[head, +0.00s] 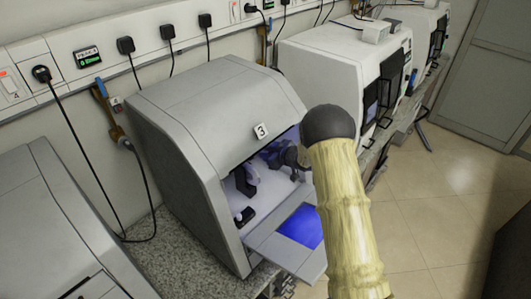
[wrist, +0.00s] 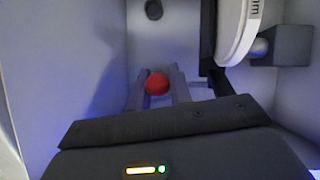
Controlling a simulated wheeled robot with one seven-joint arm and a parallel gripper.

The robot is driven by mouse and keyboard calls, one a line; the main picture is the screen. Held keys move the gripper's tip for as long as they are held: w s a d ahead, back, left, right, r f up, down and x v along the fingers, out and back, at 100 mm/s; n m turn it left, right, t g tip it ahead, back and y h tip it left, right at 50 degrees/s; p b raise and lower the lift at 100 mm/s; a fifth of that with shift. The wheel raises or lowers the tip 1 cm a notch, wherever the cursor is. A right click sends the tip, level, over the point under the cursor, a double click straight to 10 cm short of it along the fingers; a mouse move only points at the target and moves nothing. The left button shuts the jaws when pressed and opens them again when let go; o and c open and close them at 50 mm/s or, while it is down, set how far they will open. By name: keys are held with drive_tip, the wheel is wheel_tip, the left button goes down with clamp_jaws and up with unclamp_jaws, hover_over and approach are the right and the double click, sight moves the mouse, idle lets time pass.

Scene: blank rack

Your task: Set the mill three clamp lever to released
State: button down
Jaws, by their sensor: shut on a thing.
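Mill three (head: 205,115) is a grey cabinet with a "3" label, and its front is open. In the wrist view a red ball knob (wrist: 157,83), which looks like the end of the clamp lever, sits between the two fingers of my gripper (wrist: 159,80). The fingers are shut on it. The lever's shaft is hidden, so I cannot tell its angle. In the head view my arm covers part of the opening, and neither the knob nor my fingertips can be made out in the dark interior.
A white and grey machine part (wrist: 237,30) is close on the right in the wrist view. A blue-lit panel (head: 303,227) juts from mill three's front. White machines (head: 340,75) stand beyond; floor on the right is clear.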

drive_tip(key=shift+r, duration=0.15)
drive_tip(key=c, duration=1.3)
unclamp_jaws()
drive_tip(key=shift+d, duration=0.1)
drive_tip(key=b+v, duration=0.5)
drive_tip(key=v, duration=1.2)
drive_tip(key=shift+s, duration=0.15)
